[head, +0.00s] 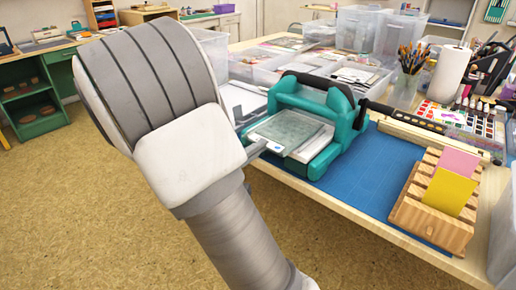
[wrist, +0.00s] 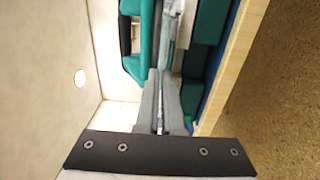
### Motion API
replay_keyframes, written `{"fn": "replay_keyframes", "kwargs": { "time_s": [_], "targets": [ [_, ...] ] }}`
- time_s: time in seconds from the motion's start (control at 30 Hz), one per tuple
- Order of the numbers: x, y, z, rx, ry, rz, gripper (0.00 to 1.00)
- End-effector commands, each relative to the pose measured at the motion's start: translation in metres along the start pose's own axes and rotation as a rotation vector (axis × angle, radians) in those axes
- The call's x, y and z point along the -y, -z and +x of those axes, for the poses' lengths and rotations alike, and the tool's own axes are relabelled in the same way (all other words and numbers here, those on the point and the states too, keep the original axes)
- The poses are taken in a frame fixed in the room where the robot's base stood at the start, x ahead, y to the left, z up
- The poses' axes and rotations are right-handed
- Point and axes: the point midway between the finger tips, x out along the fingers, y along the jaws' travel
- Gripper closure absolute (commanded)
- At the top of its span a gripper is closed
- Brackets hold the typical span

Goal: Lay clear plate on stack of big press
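The big press (head: 345,112) is teal with a dark roller handle and stands on a blue mat. A clear, greenish plate (head: 292,128) lies flat over the white stack (head: 309,147) on the press bed. I cannot tell whether it touches the stack. My gripper (head: 262,148) is at the plate's near left edge, partly hidden behind my arm. In the wrist view my gripper's two grey fingers (wrist: 160,100) are nearly together, with the thin plate (wrist: 169,38) seen edge-on between and beyond them.
The blue mat (head: 368,185) is mostly clear right of the press. A wooden rack (head: 432,213) with pink and yellow cards stands near the table's front edge. Clear bins (head: 273,68) crowd behind the press. A paper roll (head: 447,75) and paint sets stand at the back right.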

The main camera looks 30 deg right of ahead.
Motion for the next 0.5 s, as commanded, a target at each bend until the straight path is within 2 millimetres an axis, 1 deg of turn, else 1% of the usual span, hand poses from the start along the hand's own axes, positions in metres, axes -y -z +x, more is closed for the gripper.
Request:
{"fn": "replay_keyframes", "kwargs": {
  "time_s": [0.5],
  "targets": [
    [0.0062, 0.0, 0.0, 0.0, -0.001, 0.0, 1.0]
  ]
}}
